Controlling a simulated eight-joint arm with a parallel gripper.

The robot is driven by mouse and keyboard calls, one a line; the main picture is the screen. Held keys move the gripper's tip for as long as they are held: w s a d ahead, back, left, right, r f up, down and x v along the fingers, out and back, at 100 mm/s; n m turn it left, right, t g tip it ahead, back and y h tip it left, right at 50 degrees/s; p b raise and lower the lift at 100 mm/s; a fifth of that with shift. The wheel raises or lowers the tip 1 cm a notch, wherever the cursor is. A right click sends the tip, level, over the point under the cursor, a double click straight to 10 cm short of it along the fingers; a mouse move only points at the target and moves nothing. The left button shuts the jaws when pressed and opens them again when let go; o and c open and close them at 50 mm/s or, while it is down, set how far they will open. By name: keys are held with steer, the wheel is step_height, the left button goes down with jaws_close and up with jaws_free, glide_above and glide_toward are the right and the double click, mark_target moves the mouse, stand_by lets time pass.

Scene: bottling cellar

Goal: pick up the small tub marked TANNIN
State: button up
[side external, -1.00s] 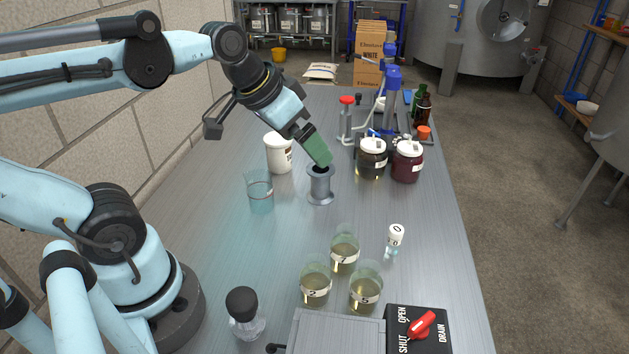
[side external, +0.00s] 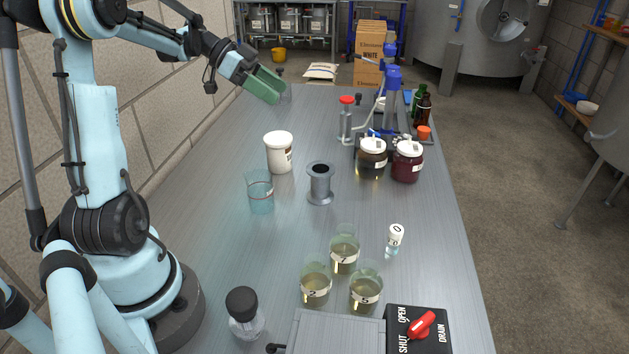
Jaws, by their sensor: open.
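A white tub (side external: 278,153) stands upright on the left half of the steel bench. A dark label shows at its right edge, but I cannot read the writing. My gripper (side external: 269,87) is raised over the far left part of the bench, beyond the tub and apart from it. Its green fingers are open and I see nothing held between them.
A blue-tinted beaker (side external: 261,192) and a grey metal spool-shaped piece (side external: 320,184) stand nearer than the tub. Two lidded jars (side external: 371,159) (side external: 407,162) stand to the right. Numbered glasses (side external: 344,250) stand in front.

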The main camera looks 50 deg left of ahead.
steer(key=s+a+m+t+h, duration=0.1)
steer(key=s+a+m, duration=0.1)
steer(key=a, duration=0.3)
glide_toward(276, 137)
steer(key=x, duration=0.5)
steer(key=shift+f, duration=0.1)
steer(key=shift+w+d+f, duration=0.2)
steer(key=x, duration=0.6)
steer(key=shift+w+d, duration=0.2)
steer(key=shift+w, duration=0.1)
steer(key=shift+c, duration=0.3)
steer(key=c, duration=1.1)
